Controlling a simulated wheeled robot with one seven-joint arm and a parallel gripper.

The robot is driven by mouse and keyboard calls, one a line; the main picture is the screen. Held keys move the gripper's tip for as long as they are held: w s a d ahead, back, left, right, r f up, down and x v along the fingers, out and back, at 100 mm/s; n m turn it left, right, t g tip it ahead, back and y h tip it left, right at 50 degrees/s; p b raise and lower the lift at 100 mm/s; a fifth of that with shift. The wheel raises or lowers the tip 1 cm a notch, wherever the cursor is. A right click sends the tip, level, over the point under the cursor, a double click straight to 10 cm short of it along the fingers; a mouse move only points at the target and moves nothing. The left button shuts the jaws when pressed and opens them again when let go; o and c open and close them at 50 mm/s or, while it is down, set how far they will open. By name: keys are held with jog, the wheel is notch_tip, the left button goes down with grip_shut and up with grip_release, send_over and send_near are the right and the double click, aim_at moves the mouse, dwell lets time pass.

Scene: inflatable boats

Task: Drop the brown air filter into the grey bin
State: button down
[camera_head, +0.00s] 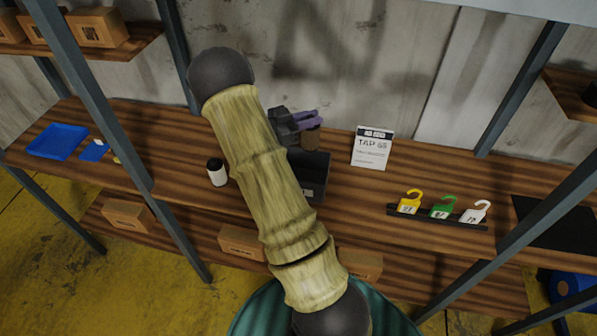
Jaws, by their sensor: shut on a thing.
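The brown air filter (311,138) is a small brown piece at the tips of my gripper (308,124), which has purple fingers and is shut on it. My gripper is partly hidden behind my arm. The grey bin (314,180) is a dark open box on the wooden shelf. My arm hides its left part. In the picture the filter shows just above the bin's back edge. I cannot tell its exact height or whether it touches the bin.
A white cup with a dark top (216,172) stands left of my arm. A white sign (371,148) stands right of the bin. A rack with yellow, green and white hooked tags (440,214) lies farther right. A blue tray (58,141) is far left. Dark posts frame the shelf.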

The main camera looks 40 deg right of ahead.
aim_at(303, 139)
jog(key=shift+s+a, duration=0.2)
jog(key=shift+s, duration=0.35)
jog(key=shift+a+f, duration=0.1)
jog(key=shift+f, duration=0.2)
jog(key=shift+w+f+b, duration=0.2)
jog(key=shift+f+b, duration=1.85)
jog(key=shift+f, duration=0.65)
jog(key=c, duration=1.2)
grip_release()
jog(key=shift+c, duration=0.2)
jog(key=b+v, duration=0.4)
jog(key=v, duration=1.3)
jog(key=shift+b, duration=0.4)
